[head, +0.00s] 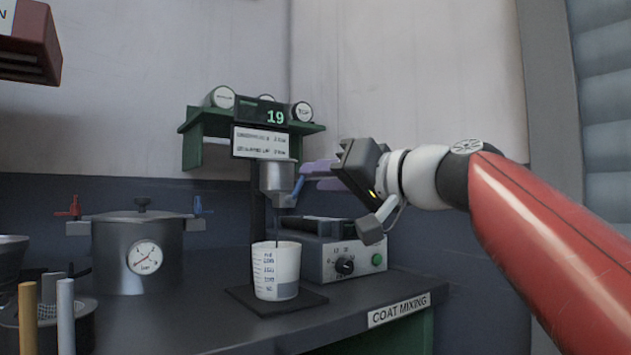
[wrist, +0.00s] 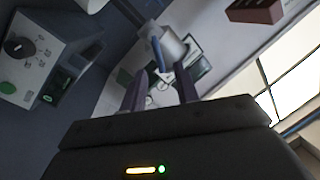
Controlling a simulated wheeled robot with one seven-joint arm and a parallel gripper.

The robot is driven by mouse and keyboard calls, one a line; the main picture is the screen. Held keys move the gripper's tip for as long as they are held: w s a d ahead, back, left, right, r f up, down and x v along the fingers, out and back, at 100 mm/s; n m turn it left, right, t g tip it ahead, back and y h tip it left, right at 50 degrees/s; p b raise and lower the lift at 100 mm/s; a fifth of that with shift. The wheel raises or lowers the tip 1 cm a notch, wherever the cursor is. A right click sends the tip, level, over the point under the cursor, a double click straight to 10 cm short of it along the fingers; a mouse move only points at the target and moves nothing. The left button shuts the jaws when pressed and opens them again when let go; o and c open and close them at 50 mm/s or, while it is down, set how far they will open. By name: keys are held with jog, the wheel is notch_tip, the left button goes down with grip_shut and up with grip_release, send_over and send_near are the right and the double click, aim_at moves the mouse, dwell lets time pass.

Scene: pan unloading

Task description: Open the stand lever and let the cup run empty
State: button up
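The metal cup (head: 277,176) hangs on the dark stand (head: 258,212), under a display reading 19. Its blue lever (head: 298,187) sticks out at the lower right. A thin dark stream (head: 276,228) falls from the cup into the white graduated beaker (head: 276,262), which has a grey fill at its bottom. My gripper (head: 308,176) is right of the cup, its purple fingers close to the lever. In the wrist view my gripper (wrist: 160,75) has its fingers apart, with the end of the blue lever (wrist: 157,50) near the gap between the tips. I cannot tell whether they touch.
A control box (head: 340,258) with a knob stands behind and right of the beaker. A pressure pot (head: 140,250) with a gauge stands left. A green shelf (head: 195,145) with round containers is above the cup. The counter (head: 215,325) is clear at the front.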

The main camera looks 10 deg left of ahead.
jog(key=v, duration=0.5)
jog(key=shift+s+d+b, duration=0.1)
jog(key=shift+d+b, duration=0.15)
jog(key=shift+b, duration=0.05)
jog(key=shift+f, duration=0.1)
jog(key=s+d+f+m+g+h+p, duration=0.1)
jog(key=s+d+f+h, duration=0.4)
jog(key=f, duration=0.9)
jog(key=s+d+f+m+g+h+p, duration=0.1)
jog(key=s+d+f+m+h+p, duration=0.2)
jog(key=d+f, duration=0.6)
jog(key=s+d+f+m+g+h+p, duration=0.1)
jog(key=s+d+f+h, duration=0.7)
jog(key=f, duration=1.1)
jog(key=shift+s+m+p, duration=0.5)
jog(key=shift+m+p, duration=0.1)
jog(key=shift+p, duration=0.6)
jog(key=shift+r, duration=0.1)
jog(key=shift+c, duration=0.4)
